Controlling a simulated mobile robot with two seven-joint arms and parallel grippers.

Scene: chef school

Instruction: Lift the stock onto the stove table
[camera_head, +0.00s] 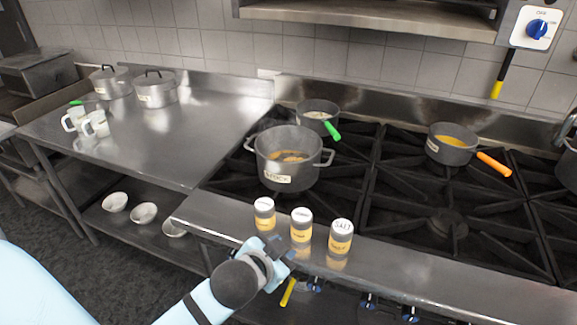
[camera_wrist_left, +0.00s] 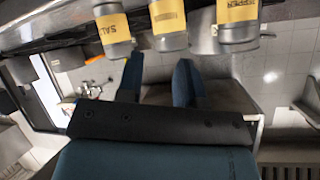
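The stock pot (camera_head: 288,160) is a grey two-handled pot with a label reading STOCK. It stands upright on the black stove grates (camera_head: 345,180), near their left end, with brownish contents showing inside. My left gripper (camera_head: 284,246) is low in front of the stove's front ledge, close to the shakers and apart from the pot. In the left wrist view its two dark blue fingers (camera_wrist_left: 158,80) are spread with nothing held between them. My right gripper is not in view.
Three labelled shakers (camera_head: 301,226) stand on the front ledge between my gripper and the pot. A green-handled pan (camera_head: 318,115) and an orange-handled pan (camera_head: 452,145) sit on the grates. The steel table (camera_head: 190,130) at left has a clear middle, with mugs and lidded pots.

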